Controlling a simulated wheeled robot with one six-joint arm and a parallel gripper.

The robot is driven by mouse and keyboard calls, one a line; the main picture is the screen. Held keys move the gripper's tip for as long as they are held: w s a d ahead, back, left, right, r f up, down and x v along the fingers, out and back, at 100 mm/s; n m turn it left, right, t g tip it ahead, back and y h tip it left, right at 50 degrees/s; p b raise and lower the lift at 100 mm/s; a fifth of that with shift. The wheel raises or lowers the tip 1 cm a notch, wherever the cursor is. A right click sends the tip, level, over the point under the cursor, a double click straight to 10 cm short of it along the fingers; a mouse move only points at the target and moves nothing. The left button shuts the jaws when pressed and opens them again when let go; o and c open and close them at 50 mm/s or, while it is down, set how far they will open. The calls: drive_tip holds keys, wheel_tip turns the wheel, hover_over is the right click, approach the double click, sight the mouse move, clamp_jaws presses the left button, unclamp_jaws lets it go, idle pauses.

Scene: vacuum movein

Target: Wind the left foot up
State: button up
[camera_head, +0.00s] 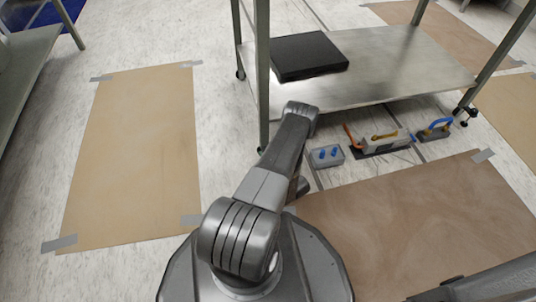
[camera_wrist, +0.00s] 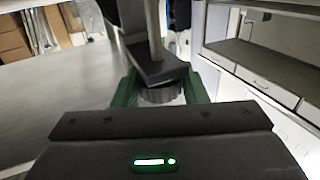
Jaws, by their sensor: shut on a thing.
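The left foot shows in the wrist view as a dark, ridged round collar (camera_wrist: 161,94) under a dark block at the bottom of a grey leg (camera_wrist: 155,45). My gripper (camera_wrist: 160,85) has its green fingers on both sides of the collar and is shut on it. The collar's underside is hidden behind my gripper body. In the head view the left leg (camera_head: 262,75) of the metal frame stands just behind my arm. My gripper's fingers are hidden there by the arm.
The frame's low metal shelf (camera_head: 390,70) carries a black slab (camera_head: 308,56). A grey box with blue knobs (camera_head: 327,155), an orange-handled tool (camera_head: 380,142) and a blue-handled block (camera_head: 435,130) lie right of my arm. Taped brown sheets (camera_head: 140,150) cover parts of the floor.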

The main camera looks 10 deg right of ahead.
drive_tip(key=shift+n+g+y, duration=0.8)
drive_tip(key=shift+n+y, duration=0.3)
drive_tip(key=shift+y, duration=0.4)
drive_tip(key=o, duration=1)
drive_tip(key=p+v, duration=0.3)
drive_tip(key=v, duration=1)
drive_tip(key=shift+s+d, duration=0.25)
drive_tip(key=shift+d, duration=0.05)
